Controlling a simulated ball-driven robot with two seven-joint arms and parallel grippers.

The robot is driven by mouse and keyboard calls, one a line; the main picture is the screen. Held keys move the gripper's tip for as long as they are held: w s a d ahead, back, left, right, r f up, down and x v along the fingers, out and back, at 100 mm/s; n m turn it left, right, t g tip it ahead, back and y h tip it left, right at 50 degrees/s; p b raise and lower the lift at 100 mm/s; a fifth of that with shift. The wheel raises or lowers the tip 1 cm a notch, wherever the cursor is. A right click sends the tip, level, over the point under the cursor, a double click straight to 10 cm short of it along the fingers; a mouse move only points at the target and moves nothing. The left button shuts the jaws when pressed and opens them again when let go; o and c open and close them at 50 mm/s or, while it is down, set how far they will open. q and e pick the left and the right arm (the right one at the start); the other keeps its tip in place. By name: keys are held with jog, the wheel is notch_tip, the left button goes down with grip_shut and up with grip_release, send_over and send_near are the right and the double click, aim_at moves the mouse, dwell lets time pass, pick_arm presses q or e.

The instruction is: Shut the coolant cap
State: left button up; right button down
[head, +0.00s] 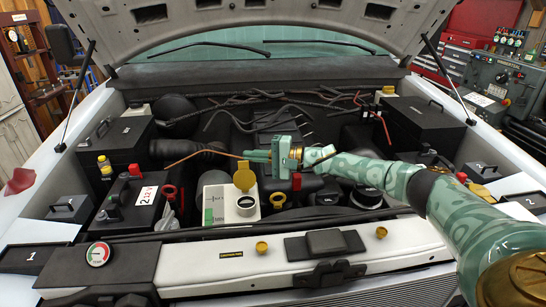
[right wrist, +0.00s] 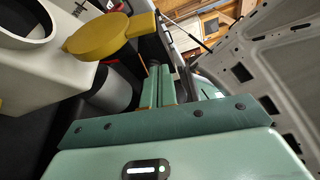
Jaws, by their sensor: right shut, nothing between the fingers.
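The yellow coolant cap (head: 245,176) stands tilted up on its hinge, open, behind the round neck of the white coolant tank (head: 216,207). The neck's dark mouth is uncovered. In the right wrist view the cap (right wrist: 98,38) is at upper left, with the open mouth of the tank (right wrist: 45,68) beside it. My right gripper (head: 247,156) is just above and behind the cap, its fingers pointing left in the head view. In the right wrist view its fingers (right wrist: 158,82) are together and empty, and appear apart from the cap. My left gripper is not in view.
A black battery box (head: 130,205) with a red cap is left of the tank. A yellow ring handle (head: 278,200) is close on the right. The white front crossmember (head: 235,262) runs in front, and the raised hood (head: 240,22) hangs above.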

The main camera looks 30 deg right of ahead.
aim_at(244, 175)
jog(key=s, duration=0.1)
jog(key=s+a+p, duration=0.1)
jog(key=s, duration=0.1)
jog(key=shift+a+r+p, duration=0.3)
jog(key=shift+r+p, duration=0.05)
jog(key=shift+r, duration=0.05)
jog(key=shift+s+a, duration=0.15)
jog(key=shift+s, duration=0.25)
jog(key=shift+w, duration=0.15)
jog(key=shift+s, duration=0.2)
